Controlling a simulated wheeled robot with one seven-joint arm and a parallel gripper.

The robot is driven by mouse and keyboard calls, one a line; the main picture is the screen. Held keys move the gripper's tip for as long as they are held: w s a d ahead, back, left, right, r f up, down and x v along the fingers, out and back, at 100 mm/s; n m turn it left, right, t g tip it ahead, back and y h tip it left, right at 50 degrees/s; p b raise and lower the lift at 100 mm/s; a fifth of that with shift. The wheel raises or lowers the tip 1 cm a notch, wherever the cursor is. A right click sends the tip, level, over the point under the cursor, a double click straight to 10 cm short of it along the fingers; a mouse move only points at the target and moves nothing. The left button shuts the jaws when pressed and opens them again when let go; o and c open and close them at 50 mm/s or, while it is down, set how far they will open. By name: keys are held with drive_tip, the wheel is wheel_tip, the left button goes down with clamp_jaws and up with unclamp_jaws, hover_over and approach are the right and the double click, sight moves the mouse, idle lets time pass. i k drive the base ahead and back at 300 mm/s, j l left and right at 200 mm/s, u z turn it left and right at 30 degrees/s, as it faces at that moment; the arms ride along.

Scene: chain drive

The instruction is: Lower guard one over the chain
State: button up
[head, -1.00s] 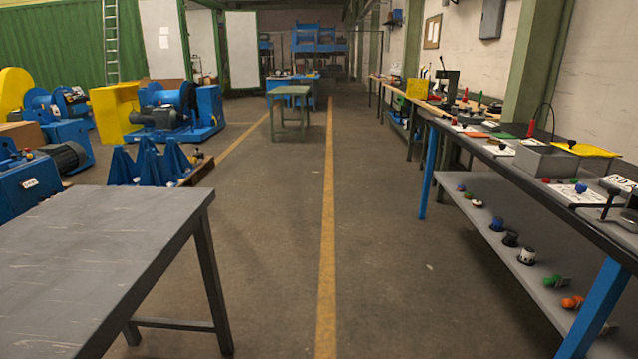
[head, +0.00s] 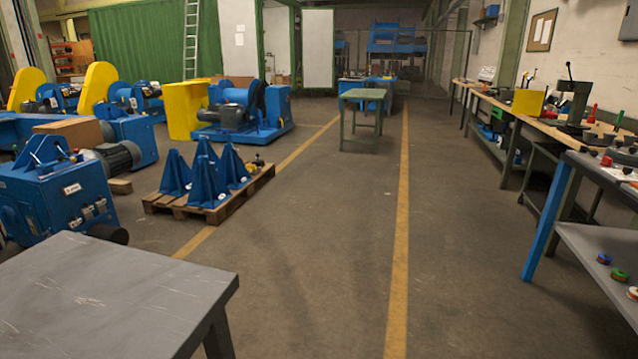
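Several yellow guards show at the left in the head view. Two tall rounded yellow guards (head: 97,88) and (head: 27,90) stand upright at blue drive machines. A boxy yellow guard (head: 187,108) stands beside another blue machine (head: 265,118), which has a grey motor and a dark wheel with its rim exposed. I cannot tell which guard is guard one. No chain can be made out at this distance. My gripper is not in view.
A grey table (head: 110,300) fills the near left. A pallet (head: 258,182) with blue pointed stands lies beyond it. A green table (head: 362,97) stands further back. Workbenches (head: 590,165) line the right. The floor along the yellow line (head: 401,210) is clear.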

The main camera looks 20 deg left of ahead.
sight(20, 94)
drive_tip(key=i, duration=7.55)
drive_tip(key=i+z, duration=0.1)
drive_tip(key=i, duration=0.55)
drive_tip(key=i+j+z, duration=0.1)
drive_tip(key=i, duration=0.5)
drive_tip(key=i+j, duration=0.2)
drive_tip(key=i, duration=0.45)
drive_tip(key=i+u, duration=0.1)
drive_tip(key=i, duration=0.85)
drive_tip(key=i+l+u, duration=0.1)
drive_tip(key=i, duration=0.85)
drive_tip(key=i+l, duration=0.1)
drive_tip(key=i, duration=1.8)
drive_tip(key=i+l, duration=0.1)
drive_tip(key=i, duration=1.8)
